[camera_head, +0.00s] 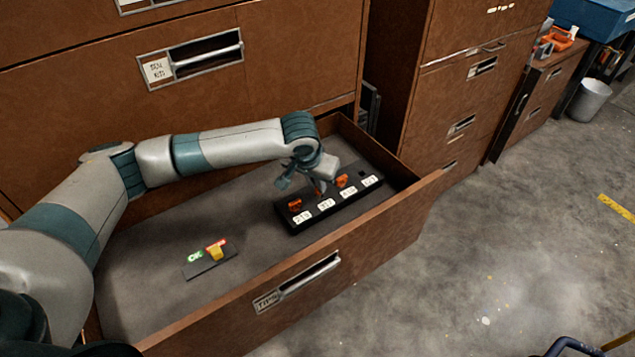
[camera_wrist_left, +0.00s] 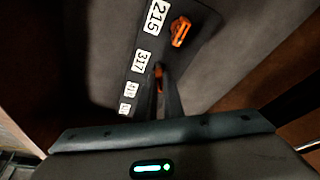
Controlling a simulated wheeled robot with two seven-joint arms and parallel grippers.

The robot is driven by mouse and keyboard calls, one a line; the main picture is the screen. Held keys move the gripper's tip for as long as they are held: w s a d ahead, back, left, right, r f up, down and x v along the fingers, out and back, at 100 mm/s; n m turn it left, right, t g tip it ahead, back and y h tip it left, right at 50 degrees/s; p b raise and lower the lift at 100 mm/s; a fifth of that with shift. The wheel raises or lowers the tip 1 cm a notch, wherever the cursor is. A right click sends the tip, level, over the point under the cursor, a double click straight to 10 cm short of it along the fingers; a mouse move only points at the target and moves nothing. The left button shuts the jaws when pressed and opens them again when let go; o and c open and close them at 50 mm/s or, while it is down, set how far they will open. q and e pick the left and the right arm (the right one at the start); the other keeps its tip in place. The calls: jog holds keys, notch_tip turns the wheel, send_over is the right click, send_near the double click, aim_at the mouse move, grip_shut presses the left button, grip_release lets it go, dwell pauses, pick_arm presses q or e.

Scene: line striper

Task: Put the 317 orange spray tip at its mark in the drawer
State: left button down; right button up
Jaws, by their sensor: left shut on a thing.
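The open drawer (camera_head: 150,290) holds a black rack (camera_head: 292,226) with a row of white number labels on its front. My left gripper (camera_head: 318,188) reaches down over the rack at the 317 label (camera_head: 326,204). It is shut on the 317 orange spray tip (camera_head: 321,187), mostly hidden by the fingers. In the left wrist view the fingers (camera_wrist_left: 162,78) close around a sliver of orange (camera_wrist_left: 158,74) beside the 317 label (camera_wrist_left: 141,61). I cannot tell whether the tip is seated. My right gripper is not in view.
Other orange tips sit at the 215 place (camera_head: 295,204) and beyond my gripper (camera_head: 341,181). A small dark plate (camera_head: 210,264) with a green OK sign and red and yellow parts lies in the drawer. Bare drawer floor lies around it. The drawer's front wall (camera_head: 370,255) stands close to the rack.

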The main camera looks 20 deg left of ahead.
pick_arm(q)
jog(key=shift+f, duration=0.9)
jog(key=c, duration=1.5)
grip_release()
jog(key=shift+r, duration=0.1)
jog(key=shift+p+v, duration=1.5)
jog(key=shift+p, duration=0.25)
jog(key=shift+p+v, duration=1.95)
jog(key=shift+p, duration=0.55)
